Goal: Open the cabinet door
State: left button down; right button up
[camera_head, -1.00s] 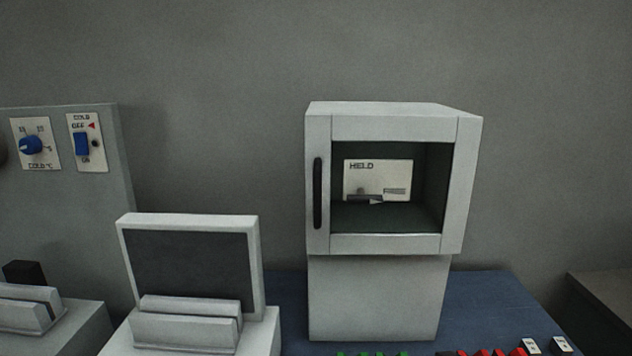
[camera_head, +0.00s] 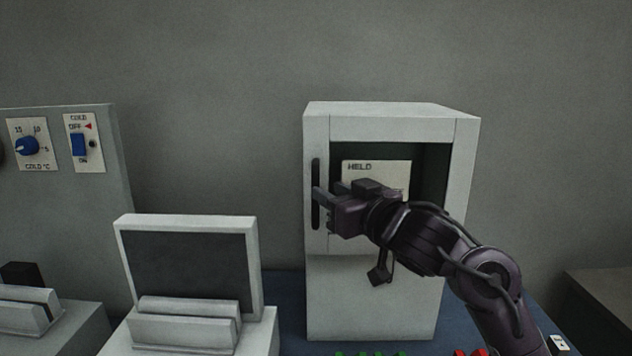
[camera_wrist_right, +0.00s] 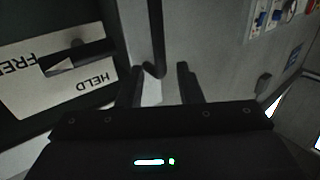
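The cabinet (camera_head: 463,150) is a pale grey box on a pedestal, with a windowed front that looks closed. Its dark vertical door handle (camera_head: 315,205) is on the left side of the front. A HELD card (camera_head: 358,167) shows through the window. My right gripper (camera_head: 328,191) is at the handle, in front of the door. In the right wrist view the handle (camera_wrist_right: 156,35) runs down between the two spread fingers (camera_wrist_right: 161,88), with gaps on both sides. Contact is not visible. My left gripper is out of view.
A grey-framed dark screen (camera_head: 190,265) stands left of the cabinet. A panel with a blue knob (camera_head: 27,146) and a blue switch (camera_head: 78,145) is at the far left. Red and green pieces sit at the front edge of the blue surface (camera_head: 283,290).

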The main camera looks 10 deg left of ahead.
jog(key=p, duration=0.2)
send_over(316, 224)
jog(key=shift+w+a, duration=0.2)
jog(key=shift+w, duration=0.2)
jog(key=shift+c, duration=0.4)
grip_shut()
